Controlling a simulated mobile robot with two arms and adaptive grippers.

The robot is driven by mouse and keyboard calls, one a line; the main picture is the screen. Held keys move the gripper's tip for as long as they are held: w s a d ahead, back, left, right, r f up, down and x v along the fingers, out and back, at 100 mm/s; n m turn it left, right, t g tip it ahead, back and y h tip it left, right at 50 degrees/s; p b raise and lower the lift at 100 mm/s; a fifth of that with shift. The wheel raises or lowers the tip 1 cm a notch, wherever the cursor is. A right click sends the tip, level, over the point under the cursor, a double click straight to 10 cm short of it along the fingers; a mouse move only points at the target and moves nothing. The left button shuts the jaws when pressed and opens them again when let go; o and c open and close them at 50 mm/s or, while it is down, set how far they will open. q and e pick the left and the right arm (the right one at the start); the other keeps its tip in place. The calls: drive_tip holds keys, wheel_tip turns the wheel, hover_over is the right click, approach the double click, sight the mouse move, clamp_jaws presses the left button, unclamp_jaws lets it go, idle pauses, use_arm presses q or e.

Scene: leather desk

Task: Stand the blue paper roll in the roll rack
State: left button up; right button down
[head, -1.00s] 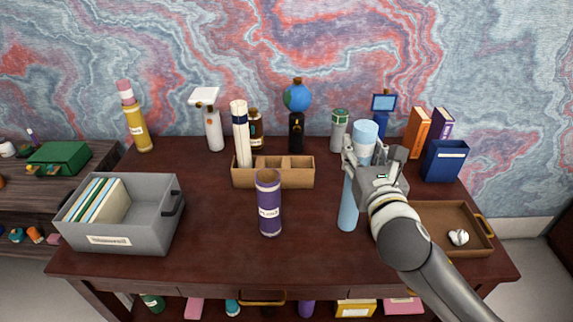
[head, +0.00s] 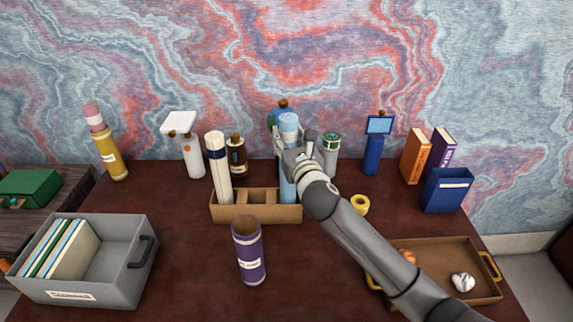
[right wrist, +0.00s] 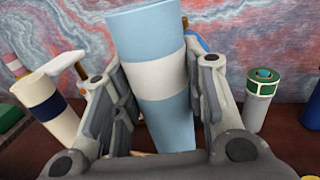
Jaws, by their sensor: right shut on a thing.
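The light blue paper roll (head: 288,183) is upright, with a pale band around it in the right wrist view (right wrist: 160,78). My right gripper (head: 297,155) is shut on its upper part. The roll rack (head: 255,214) is a brown box with compartments in a row. The blue roll is at the rack's right compartment, and its lower end is hidden by the front wall. I cannot tell whether it touches the bottom. A cream roll with a navy band (head: 220,172) stands in the left compartment; the middle one looks empty. My left gripper is not in view.
A purple roll (head: 249,255) stands in front of the rack. Bottles (head: 237,158) and a grey-green canister (head: 331,150) stand behind. A yellow tape ring (head: 360,204) and a wooden tray (head: 440,257) are right; a grey bin (head: 120,275) is left.

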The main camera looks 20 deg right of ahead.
drive_tip(key=shift+f, duration=0.5)
drive_tip(key=shift+w+f, duration=0.1)
drive_tip(key=shift+f, duration=1.8)
drive_tip(key=shift+f, duration=0.15)
drive_tip(key=c, duration=0.9)
unclamp_jaws()
